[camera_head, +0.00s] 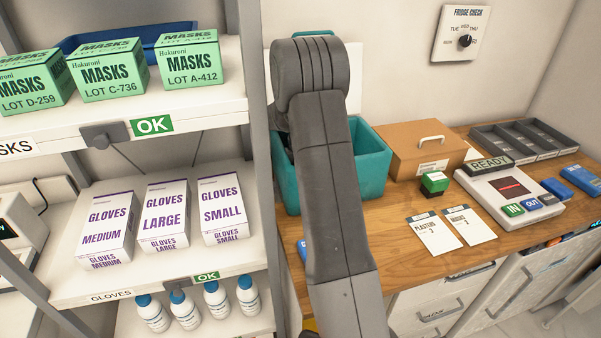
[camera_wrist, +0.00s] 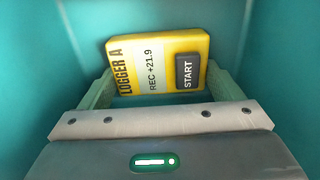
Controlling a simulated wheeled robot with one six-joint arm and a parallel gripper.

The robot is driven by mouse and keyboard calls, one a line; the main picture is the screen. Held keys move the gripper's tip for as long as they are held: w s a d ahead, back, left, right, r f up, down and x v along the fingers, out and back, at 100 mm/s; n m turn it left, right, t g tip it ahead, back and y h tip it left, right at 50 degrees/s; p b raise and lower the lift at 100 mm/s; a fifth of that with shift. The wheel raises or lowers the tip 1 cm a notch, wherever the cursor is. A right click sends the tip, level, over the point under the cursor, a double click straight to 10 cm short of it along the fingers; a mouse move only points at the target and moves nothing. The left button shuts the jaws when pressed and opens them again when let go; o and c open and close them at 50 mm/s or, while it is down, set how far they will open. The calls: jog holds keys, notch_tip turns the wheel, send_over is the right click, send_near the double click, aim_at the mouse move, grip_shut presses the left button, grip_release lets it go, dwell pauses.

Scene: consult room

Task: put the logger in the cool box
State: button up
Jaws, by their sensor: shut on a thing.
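The logger (camera_wrist: 155,68) is a yellow block marked LOGGER A, with a label reading REC +21.9 and a dark START button. In the wrist view my gripper (camera_wrist: 160,84) is shut on it, with one green finger at each side. Teal walls of the cool box (camera_wrist: 40,55) surround the logger and fingers. In the head view the open teal cool box (camera_head: 372,165) stands on the wooden counter behind my arm. My arm hides its middle, and the gripper and logger are out of sight there. I cannot tell whether the logger touches the box floor.
A brown box (camera_head: 418,148) with a handle stands right of the cool box. A shelf unit (camera_head: 258,130) stands close on the left.

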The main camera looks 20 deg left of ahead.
jog(key=o, duration=0.9)
notch_tip(320, 180, up, 12)
jog(key=b, duration=0.1)
jog(key=shift+r, duration=0.1)
